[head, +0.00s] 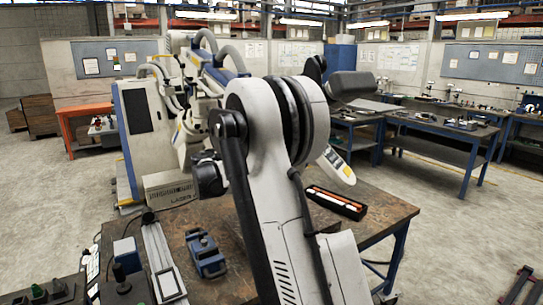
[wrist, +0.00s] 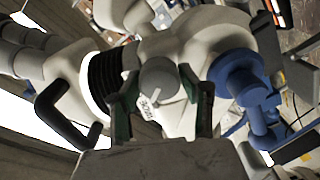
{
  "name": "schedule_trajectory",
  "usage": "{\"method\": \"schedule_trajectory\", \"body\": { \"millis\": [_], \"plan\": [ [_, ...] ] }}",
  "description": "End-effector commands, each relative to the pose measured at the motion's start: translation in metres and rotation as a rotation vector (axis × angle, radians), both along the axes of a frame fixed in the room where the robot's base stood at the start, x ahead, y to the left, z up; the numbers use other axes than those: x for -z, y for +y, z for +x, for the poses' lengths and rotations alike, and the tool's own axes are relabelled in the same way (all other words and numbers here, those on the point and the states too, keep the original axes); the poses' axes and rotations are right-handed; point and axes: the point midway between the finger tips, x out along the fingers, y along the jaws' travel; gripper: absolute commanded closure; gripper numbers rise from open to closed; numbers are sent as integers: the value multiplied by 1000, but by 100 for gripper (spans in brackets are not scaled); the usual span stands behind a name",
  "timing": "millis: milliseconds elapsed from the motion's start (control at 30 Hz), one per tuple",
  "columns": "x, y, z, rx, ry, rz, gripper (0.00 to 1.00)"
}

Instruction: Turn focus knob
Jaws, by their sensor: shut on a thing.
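In the wrist view, a round grey knob (wrist: 158,79) sits between the two dark green and black fingers of my gripper (wrist: 159,92). The gripper is shut on the knob, one finger on either side of it. The knob is on a pale microscope body (wrist: 220,35) with partly hidden small lettering just below the knob. A black ribbed ring (wrist: 103,75) is at the left and a blue part (wrist: 240,75) at the right. In the head view, the gripper and the knob cannot be made out; a large pale arm fills the middle.
In the head view, a brown worktable (head: 385,212) holds a blue clamp-like block (head: 206,255) and a dark tray with orange items (head: 337,202). A black handle-like loop (wrist: 62,120) is left of the gripper in the wrist view. Open floor (head: 455,235) lies at the right.

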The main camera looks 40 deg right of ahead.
Motion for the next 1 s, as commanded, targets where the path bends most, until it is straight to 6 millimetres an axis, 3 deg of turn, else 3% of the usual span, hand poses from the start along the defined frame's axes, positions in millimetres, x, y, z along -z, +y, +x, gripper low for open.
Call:
{"method": "schedule_trajectory", "body": {
  "millis": [267, 300, 400, 767, 1000],
  "plan": [
    [0, 0, 0, 0, 6, 2, 88],
    [0, 0, 0, 0, 6, 2, 58],
    [0, 0, 0, 0, 5, 2, 45],
    [0, 5, 1, -1, 5, 1, 44],
    [0, 42, 8, -3, 5, 2, 44]
  ]
}}
